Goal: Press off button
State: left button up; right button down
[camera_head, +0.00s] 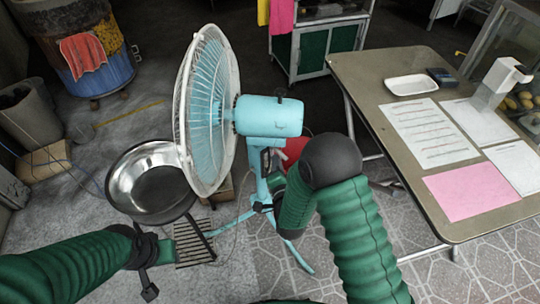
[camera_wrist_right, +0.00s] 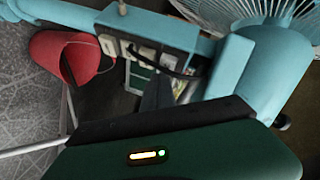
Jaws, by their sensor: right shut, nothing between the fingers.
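A light blue standing fan (camera_head: 268,117) with a wire cage stands in the middle of the head view. Its control box (camera_wrist_right: 150,25) shows in the right wrist view, with a row of pale buttons (camera_wrist_right: 125,48) on its side. Which button is the off button I cannot tell. My right gripper (camera_wrist_right: 158,88) is shut and empty, its dark fingers close to the buttons; whether they touch is unclear. In the head view my right arm largely hides it beside the fan's post. My left gripper (camera_head: 148,270) is low at the left, away from the fan; its fingers are unclear.
A metal bowl (camera_head: 135,170) on a stand is left of the fan. A table (camera_head: 385,125) with papers and a white tray (camera_head: 411,84) is at the right. A red bucket-like object (camera_wrist_right: 68,57) lies behind the fan. A painted barrel (camera_head: 95,70) stands back left.

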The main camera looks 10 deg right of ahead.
jog(key=shift+w+a, duration=0.2)
jog(key=shift+w, duration=0.15)
dwell(0.7)
jog(key=shift+s+d, duration=0.45)
jog(key=shift+s, duration=0.3)
jog(key=shift+s, duration=0.1)
jog(key=shift+s+d, duration=0.45)
jog(key=shift+s, duration=0.25)
jog(key=shift+s+d, duration=0.4)
jog(key=shift+s, duration=0.25)
jog(key=shift+s+d, duration=0.45)
jog(key=shift+s, duration=0.25)
